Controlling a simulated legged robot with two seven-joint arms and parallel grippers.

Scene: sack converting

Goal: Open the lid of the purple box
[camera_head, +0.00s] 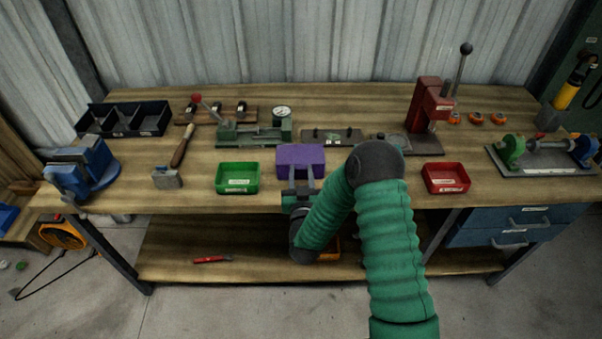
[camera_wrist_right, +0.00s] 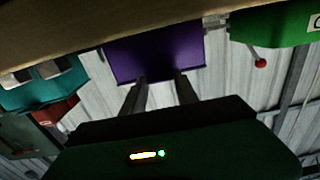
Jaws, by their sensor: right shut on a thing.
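The purple box (camera_head: 301,157) sits at the front of the workbench, between the green tray and the red tray. In the right wrist view its purple face (camera_wrist_right: 158,50) is at the top centre. My right gripper (camera_head: 299,186) reaches it from the front. In the right wrist view the two fingertips (camera_wrist_right: 161,76) are at the box's near edge, a little apart, and shut on it. I cannot tell the lid from the body, or whether the lid is raised. My left gripper is not in view.
A green tray (camera_head: 237,178) stands left of the box and a red tray (camera_head: 446,178) to the right. Behind are a green fixture (camera_head: 250,132), a dark plate (camera_head: 333,137) and a red lever press (camera_head: 429,105). A blue vise (camera_head: 82,168) is at the left.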

